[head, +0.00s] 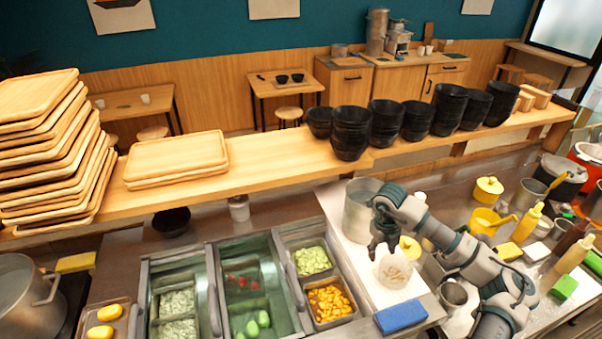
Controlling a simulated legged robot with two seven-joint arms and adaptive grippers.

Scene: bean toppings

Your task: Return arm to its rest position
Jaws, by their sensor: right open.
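My right arm comes in from the lower right across the counter. Its gripper (382,238) points down above the white board, just behind and left of a pale, whitish bowl-like item (394,271). The gripper is open, and I see nothing held between its fingers. A grey metal pot (361,210) stands right behind the gripper. My left gripper does not show.
Topping trays (252,285) fill the counter at centre. A blue sponge (401,317) lies at the front. Stacked black bowls (351,133) and wooden trays (60,150) stand on the shelf. Yellow bottles (527,222) and pots crowd the right side.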

